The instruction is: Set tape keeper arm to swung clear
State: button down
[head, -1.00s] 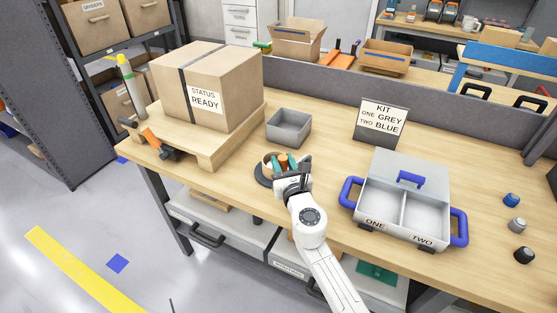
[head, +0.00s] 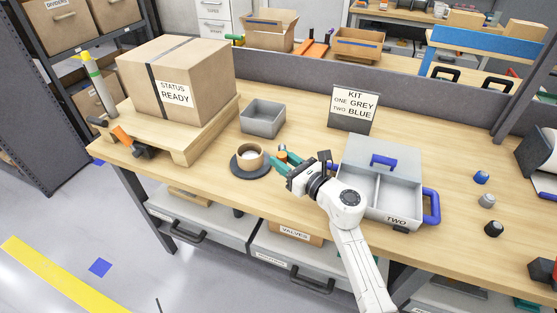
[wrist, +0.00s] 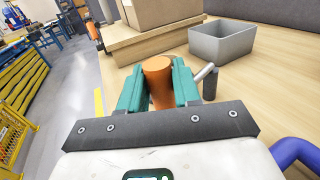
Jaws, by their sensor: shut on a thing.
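The tape roll (head: 250,157) sits on a round dark base on the bench, its top uncovered in the head view. My gripper (head: 283,158) is just right of the roll, its teal fingers shut on an orange cylindrical knob. The knob (wrist: 158,82) stands upright between the fingers in the wrist view. Beside the right finger, a short light bar (wrist: 204,73) meets a dark grey post (wrist: 210,86); they look like the keeper arm and its pivot. My fingers hide the join between knob and bar.
An empty grey bin (head: 263,119) stands behind the roll. A carton marked STATUS READY (head: 178,82) sits on a pallet at left. A grey case with blue handles (head: 383,170) is close to my arm at right. Small knobs (head: 487,201) lie at far right.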

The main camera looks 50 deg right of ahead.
jog(key=shift+s+d+r+h, duration=0.15)
jog(key=shift+s+d, duration=0.3)
jog(key=shift+d, duration=0.25)
jog(key=shift+s+d+r+h, duration=0.15)
jog(key=shift+s+d, duration=0.25)
jog(key=shift+d, duration=0.25)
jog(key=shift+d+f, duration=0.1)
jog(key=shift+d, duration=0.05)
dwell(0.7)
jog(key=c, duration=1.3)
grip_release()
jog(key=o, duration=0.3)
jog(key=shift+w+d+f, duration=0.15)
jog(key=shift+d+f, duration=0.05)
jog(key=shift+d, duration=0.15)
jog(key=shift+o, duration=0.5)
jog(key=shift+a, duration=0.35)
jog(key=s+a+b, duration=0.1)
jog(key=s, duration=1)
jog(key=shift+b, duration=0.4)
